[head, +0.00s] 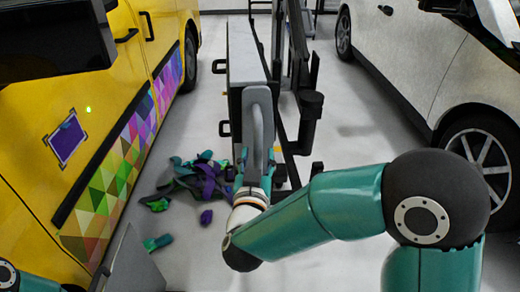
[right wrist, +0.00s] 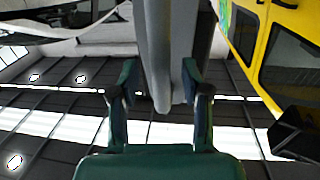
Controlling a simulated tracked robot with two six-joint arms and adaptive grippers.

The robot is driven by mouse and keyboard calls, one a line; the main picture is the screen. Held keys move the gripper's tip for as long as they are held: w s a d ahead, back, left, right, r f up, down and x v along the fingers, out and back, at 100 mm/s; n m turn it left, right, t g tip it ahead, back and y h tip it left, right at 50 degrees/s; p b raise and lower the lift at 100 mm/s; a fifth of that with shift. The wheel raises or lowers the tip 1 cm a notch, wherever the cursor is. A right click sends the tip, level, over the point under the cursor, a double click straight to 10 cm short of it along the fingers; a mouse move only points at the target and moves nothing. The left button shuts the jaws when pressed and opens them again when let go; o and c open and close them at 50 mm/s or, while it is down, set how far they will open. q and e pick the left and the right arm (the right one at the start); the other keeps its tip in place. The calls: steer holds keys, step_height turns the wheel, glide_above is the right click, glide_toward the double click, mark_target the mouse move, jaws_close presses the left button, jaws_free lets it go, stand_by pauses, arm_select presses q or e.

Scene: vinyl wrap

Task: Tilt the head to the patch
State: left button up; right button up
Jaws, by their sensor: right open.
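The patch (head: 66,138) is a dark purple square with a pale border on the yellow van's side, at the left of the head view. My right gripper (head: 254,162) is at a grey upright handle (head: 259,120) in the middle of the head view. In the right wrist view its two fingers stand apart on either side (right wrist: 159,78) of a grey bar; I cannot tell whether they touch it. My left gripper is out of view; only a teal bit of that arm shows at bottom left.
The yellow van (head: 30,195) with a coloured triangle strip (head: 105,185) fills the left side. A white car (head: 410,55) stands at right. Purple and green scraps (head: 185,180) lie on the floor beside the van. A tall grey cabinet-like unit (head: 243,55) with black side handles stands in the middle.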

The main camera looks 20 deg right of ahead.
mark_target(248, 127)
steer(key=shift+x, duration=1.25)
jaws_close()
steer(key=shift+a, duration=0.15)
